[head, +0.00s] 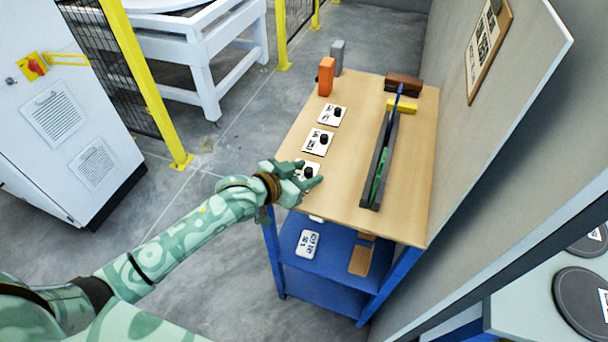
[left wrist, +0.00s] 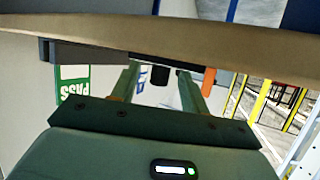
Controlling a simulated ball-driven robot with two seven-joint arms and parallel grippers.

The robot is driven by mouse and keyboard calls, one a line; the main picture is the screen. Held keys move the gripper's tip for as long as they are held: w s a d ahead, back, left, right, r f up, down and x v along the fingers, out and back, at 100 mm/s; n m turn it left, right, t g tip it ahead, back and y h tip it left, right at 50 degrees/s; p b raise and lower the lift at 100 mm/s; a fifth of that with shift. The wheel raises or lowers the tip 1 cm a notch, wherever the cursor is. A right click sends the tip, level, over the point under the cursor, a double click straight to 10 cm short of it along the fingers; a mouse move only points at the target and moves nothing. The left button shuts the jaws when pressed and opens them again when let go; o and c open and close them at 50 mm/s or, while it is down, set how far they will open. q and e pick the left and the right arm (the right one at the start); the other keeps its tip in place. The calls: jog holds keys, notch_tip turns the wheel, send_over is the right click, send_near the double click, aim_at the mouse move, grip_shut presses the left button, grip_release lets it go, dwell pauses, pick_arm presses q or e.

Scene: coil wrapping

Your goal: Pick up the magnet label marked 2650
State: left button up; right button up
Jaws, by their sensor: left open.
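Three white magnet labels with black knobs lie in a row along the left edge of the wooden tabletop: a far one (head: 327,118), a middle one (head: 314,145) and a near one (head: 313,168). Their markings are too small to read, so I cannot tell which is 2650. My left gripper (head: 308,173) is open at the near label, its fingers on either side of the black knob and partly hiding the label. In the left wrist view the open fingers (left wrist: 160,72) show with a white label and a dark knob between and beyond them. My right gripper is out of view.
A long dark tray (head: 370,189) with green inside lies right of the labels. An orange block (head: 326,77) and a grey one (head: 337,54) stand at the far left corner. A grey panel (head: 470,130) borders the right side. A blue shelf (head: 320,279) is below.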

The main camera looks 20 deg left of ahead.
pick_arm(q)
jog(key=shift+c, duration=0.4)
grip_shut()
jog(key=shift+r, duration=0.15)
